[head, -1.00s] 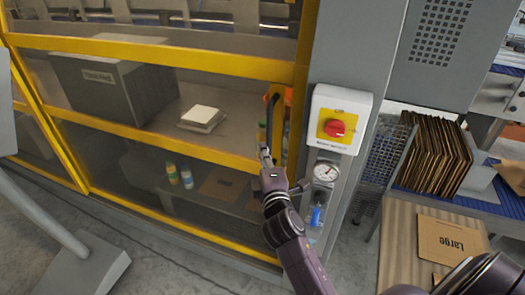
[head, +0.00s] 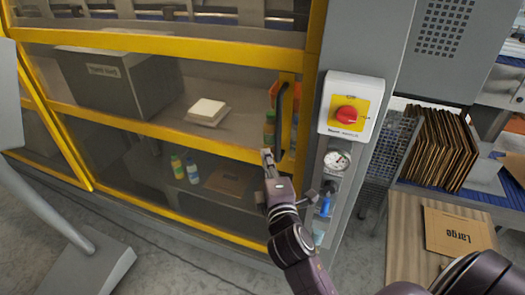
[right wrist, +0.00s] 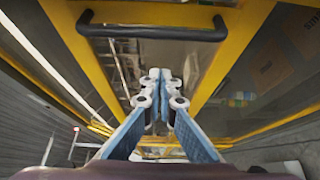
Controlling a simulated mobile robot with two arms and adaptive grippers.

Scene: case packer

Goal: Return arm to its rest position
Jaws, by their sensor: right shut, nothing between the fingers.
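My right gripper (head: 267,158) is shut and empty in front of the yellow-framed glass door, just left of and below the black door handle (head: 282,105). In the right wrist view its blue-grey fingers (right wrist: 161,80) are together, and the black handle (right wrist: 150,30) crosses above them, apart from the fingers. The yellow door frame (head: 180,137) looks closed. My left gripper does not show.
A red rotary switch (head: 347,114) on a yellow plate and a gauge (head: 337,160) are on the grey post to the right. Flat cartons (head: 439,147) stand beyond it. Behind the glass are a grey box (head: 115,80), a white stack (head: 207,111) and bottles (head: 192,170).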

